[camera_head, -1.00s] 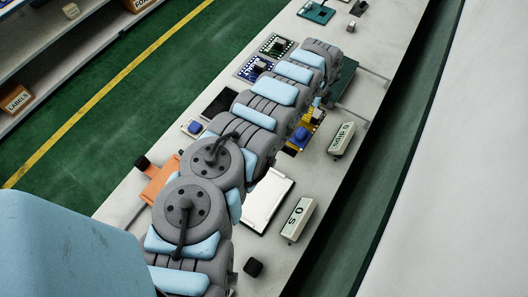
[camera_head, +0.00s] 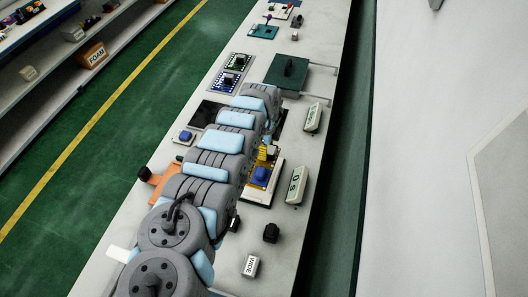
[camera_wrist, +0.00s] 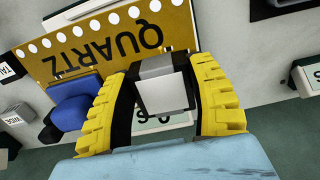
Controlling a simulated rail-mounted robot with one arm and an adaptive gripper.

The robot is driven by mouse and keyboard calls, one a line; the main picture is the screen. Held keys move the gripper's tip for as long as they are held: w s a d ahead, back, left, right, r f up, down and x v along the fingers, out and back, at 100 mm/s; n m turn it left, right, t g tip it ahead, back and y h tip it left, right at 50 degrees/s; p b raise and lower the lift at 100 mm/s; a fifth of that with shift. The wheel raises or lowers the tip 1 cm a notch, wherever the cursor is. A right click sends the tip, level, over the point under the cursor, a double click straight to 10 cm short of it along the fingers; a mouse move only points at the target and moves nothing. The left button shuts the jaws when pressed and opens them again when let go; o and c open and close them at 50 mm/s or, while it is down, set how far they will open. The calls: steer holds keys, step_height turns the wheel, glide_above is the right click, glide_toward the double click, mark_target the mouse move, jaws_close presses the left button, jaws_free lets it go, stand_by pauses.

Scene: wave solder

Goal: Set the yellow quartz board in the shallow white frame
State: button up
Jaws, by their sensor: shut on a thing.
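The yellow quartz board (camera_wrist: 70,58), with a row of white dots, a blue part and a silver block, fills the upper left of the wrist view. My gripper (camera_wrist: 162,68) is shut on the board, its yellow fingers on either side of the silver block. In the head view the board (camera_head: 261,184) is over the shallow white frame (camera_head: 255,200), with a pale strip of the frame showing at its lower edge. I cannot tell whether the board touches the frame or hangs just above it. My arm hides part of both.
A box marked "0 s" (camera_head: 296,185) stands right of the frame, with another labelled box (camera_head: 312,118) behind it. A black knob (camera_head: 271,232) and a white labelled block (camera_head: 251,266) stand in front. A dark green plate (camera_head: 288,72) lies farther back.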

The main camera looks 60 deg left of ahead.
steer(key=shift+r, duration=0.1)
stand_by(0.5)
steer(key=shift+f+b, duration=2.4)
steer(key=shift+f, duration=1.05)
steer(key=shift+f+b, duration=0.4)
steer(key=shift+f, duration=0.05)
steer(key=o, duration=1.3)
steer(key=shift+r, duration=0.15)
steer(key=shift+w+a+r, duration=0.1)
steer(key=shift+r, duration=5.75)
